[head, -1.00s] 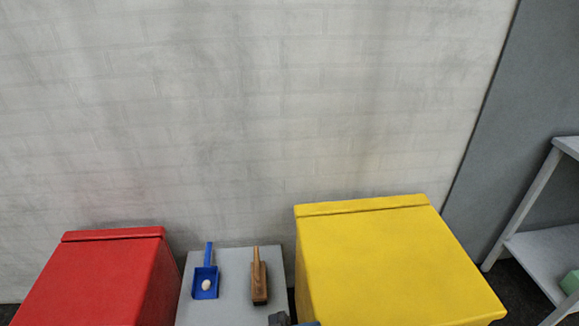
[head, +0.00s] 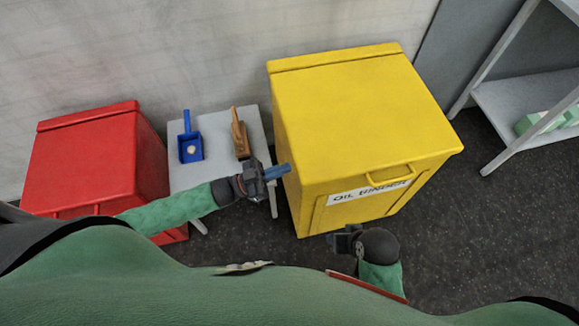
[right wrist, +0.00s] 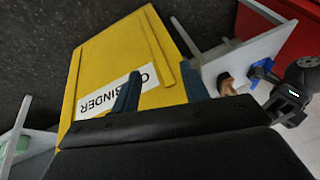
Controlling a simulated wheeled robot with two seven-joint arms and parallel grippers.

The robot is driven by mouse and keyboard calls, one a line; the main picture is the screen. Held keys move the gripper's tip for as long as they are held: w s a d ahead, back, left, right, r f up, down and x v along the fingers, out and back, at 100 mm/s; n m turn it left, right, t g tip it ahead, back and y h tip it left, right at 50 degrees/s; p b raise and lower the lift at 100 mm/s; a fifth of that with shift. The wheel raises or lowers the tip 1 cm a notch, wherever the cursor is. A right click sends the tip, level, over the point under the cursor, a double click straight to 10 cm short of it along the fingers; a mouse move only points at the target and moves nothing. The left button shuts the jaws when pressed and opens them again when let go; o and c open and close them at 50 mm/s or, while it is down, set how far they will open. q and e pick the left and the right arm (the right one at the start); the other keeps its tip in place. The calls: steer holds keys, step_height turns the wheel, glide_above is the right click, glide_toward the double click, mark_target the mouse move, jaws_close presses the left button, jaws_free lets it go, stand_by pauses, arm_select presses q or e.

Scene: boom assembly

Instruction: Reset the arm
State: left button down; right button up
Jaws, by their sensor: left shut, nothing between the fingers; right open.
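My left gripper (head: 279,172) is shut and empty, in front of the small grey table and close to the left side of the yellow bin in the head view. My right gripper (head: 333,240) hangs low in front of the yellow bin (head: 355,110). In the right wrist view my right gripper (right wrist: 160,92) shows two dark blue fingers spread apart with nothing between them, the yellow bin (right wrist: 105,60) behind them. Whether the left fingers touch the bin I cannot tell.
A red bin (head: 85,155) stands at the left. The grey table (head: 225,122) holds a blue dustpan (head: 190,145) with a whitish round item and a wooden brush (head: 240,135). A metal shelf (head: 510,100) with green boxes (head: 545,122) stands at the right. Dark floor lies open at lower right.

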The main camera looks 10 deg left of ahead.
arm_select(q)
steer(key=b+v, duration=0.1)
steer(key=v, duration=0.6)
arm_select(e)
steer(key=a+f, duration=0.2)
steer(key=shift+w+a+f+y, duration=0.1)
steer(key=shift+w+f+y, duration=0.2)
steer(key=shift+w, duration=0.05)
arm_select(q)
steer(key=shift+r, duration=0.15)
